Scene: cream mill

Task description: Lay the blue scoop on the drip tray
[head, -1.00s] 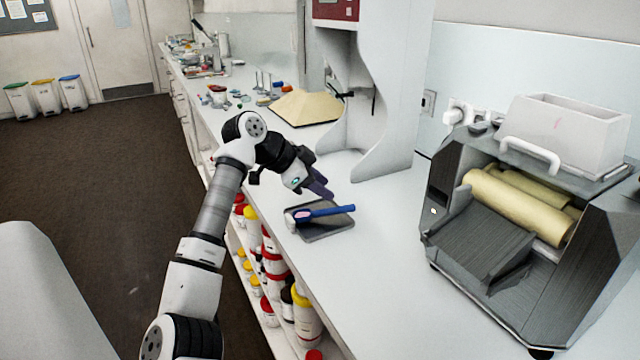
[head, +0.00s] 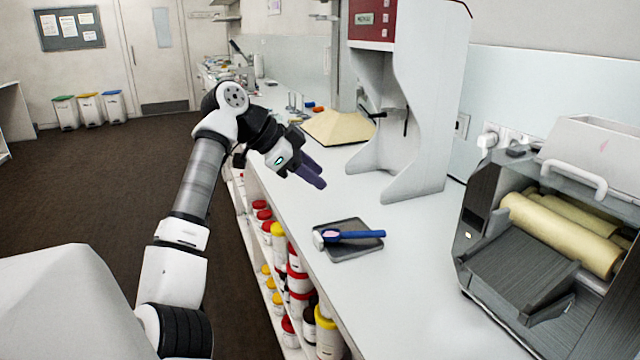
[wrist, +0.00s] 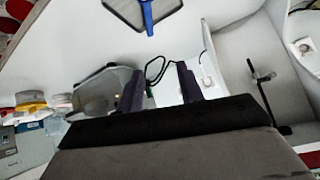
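The blue scoop (head: 358,235) lies across the dark grey drip tray (head: 352,252) on the white counter. Its pale head end (head: 322,238) is at the tray's left edge and its blue handle tip reaches the right edge. My gripper (head: 318,175) is above the counter, behind the tray and apart from the scoop. In the wrist view its two dark fingers (wrist: 160,88) stand apart with nothing held between them. The scoop's blue handle (wrist: 147,14) and part of the tray (wrist: 122,8) show at the top of that view.
A grey roller machine (head: 540,250) stands on the counter at the right. A white stand with a red panel (head: 372,20) and a beige sloped piece (head: 338,127) are behind. Several jars (head: 298,280) fill the shelf under the counter's front edge. Counter around the tray is clear.

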